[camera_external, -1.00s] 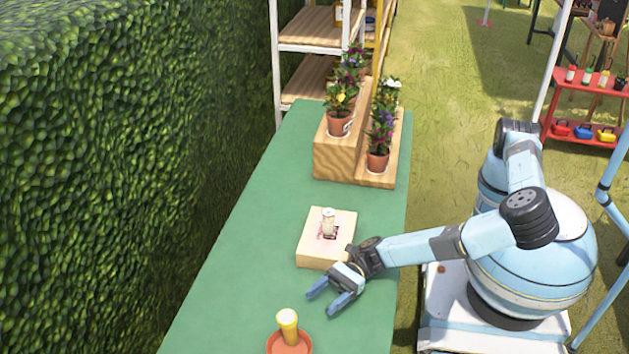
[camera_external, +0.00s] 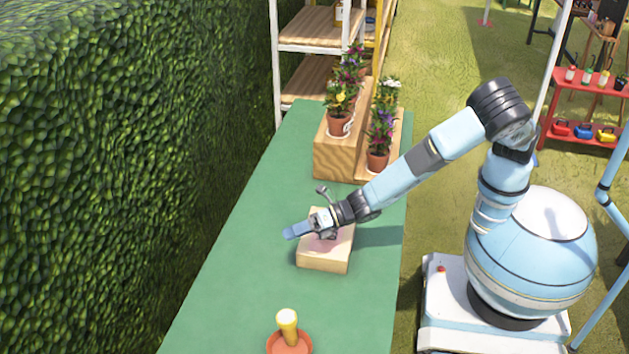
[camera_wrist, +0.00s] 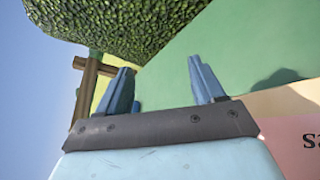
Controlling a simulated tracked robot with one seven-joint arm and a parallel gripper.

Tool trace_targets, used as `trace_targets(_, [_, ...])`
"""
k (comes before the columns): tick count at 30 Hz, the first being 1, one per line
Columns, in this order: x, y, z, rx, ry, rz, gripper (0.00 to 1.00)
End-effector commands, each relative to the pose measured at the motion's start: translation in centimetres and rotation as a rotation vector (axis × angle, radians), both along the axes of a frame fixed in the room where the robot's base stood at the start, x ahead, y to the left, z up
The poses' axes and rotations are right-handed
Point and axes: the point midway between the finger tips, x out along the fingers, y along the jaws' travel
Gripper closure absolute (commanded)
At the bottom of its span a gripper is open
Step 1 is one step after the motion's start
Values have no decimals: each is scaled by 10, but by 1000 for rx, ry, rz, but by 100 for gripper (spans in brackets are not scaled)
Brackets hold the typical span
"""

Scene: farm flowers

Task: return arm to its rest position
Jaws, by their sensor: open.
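My gripper (camera_external: 303,232) is above the green table, in front of and partly over the wooden block with a pink top (camera_external: 325,258) in the external view. The small bottle seen earlier on the block is hidden behind my gripper. In the wrist view my gripper (camera_wrist: 165,88) shows two blue fingers spread apart with nothing between them. My arm reaches over the table from the right, its elbow raised high. Part of the pink block top (camera_wrist: 292,128) with dark lettering shows at the lower right of the wrist view.
Potted flowers (camera_external: 339,122) stand on a stepped wooden stand (camera_external: 336,160) at the far end. A hedge (camera_external: 110,180) lines the left. The green table (camera_external: 235,265) is clear left of the block.

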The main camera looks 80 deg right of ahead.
Motion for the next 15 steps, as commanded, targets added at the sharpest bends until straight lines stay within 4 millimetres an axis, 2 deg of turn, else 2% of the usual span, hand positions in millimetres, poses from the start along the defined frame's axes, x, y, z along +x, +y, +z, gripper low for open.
trace_targets(1, [6, -15, 10, 38, 40, -42, 32])
trace_targets(7, [19, -69, 38, 189, 206, -198, 32])
trace_targets(15, [18, -147, 82, 430, 435, -419, 32])
